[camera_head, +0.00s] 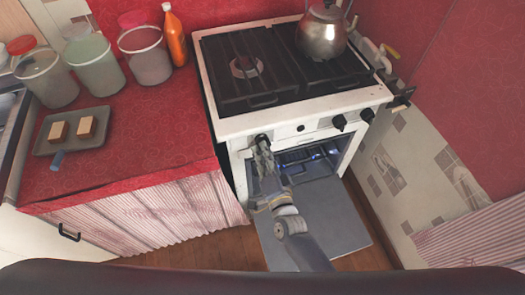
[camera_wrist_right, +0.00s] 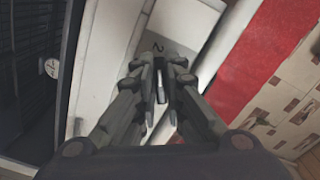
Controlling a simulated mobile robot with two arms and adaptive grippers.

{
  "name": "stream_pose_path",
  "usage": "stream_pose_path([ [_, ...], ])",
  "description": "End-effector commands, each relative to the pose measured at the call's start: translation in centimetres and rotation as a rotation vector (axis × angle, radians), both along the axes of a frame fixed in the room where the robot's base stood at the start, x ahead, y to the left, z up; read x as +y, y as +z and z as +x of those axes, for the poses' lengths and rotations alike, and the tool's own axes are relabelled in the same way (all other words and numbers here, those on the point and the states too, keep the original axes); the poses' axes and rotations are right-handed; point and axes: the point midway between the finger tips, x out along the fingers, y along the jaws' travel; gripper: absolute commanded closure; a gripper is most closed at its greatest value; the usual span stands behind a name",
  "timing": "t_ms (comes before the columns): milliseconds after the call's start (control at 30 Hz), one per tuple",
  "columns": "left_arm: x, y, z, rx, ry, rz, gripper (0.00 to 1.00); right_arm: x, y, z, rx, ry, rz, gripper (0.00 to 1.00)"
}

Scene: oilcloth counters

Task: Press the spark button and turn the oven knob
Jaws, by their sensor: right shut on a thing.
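The white stove (camera_head: 292,118) has a front panel with dark controls. The oven knob (camera_head: 262,137) is at the panel's left end, mostly hidden by my right gripper (camera_head: 264,148). That gripper is shut on the knob; in the right wrist view its fingers (camera_wrist_right: 163,78) come close together around a small dark part. A small dark round button (camera_head: 300,128), apparently the spark button, sits to its right, apart from the gripper. The oven door (camera_head: 320,222) is lowered open, and bluish light shows in the oven (camera_head: 312,156). My left gripper is not in view.
Two more black knobs (camera_head: 340,122) are on the panel's right side. A metal kettle (camera_head: 323,36) stands on the hob. The red counter (camera_head: 145,135) at left holds jars, an orange bottle (camera_head: 174,36) and a tray (camera_head: 92,143). A wall closes the right side.

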Motion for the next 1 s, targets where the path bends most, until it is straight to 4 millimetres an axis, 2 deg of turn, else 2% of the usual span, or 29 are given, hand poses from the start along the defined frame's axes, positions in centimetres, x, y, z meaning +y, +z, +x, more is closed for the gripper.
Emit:
stream_pose_path([
  [700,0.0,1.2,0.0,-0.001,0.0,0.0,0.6,-0.5,-0.6,0.1,-0.205,0.001,-0.645,1.0],
  [1000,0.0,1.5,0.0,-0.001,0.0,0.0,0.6,-0.7,-0.7,0.2,-0.279,0.001,-0.87,1.0],
])
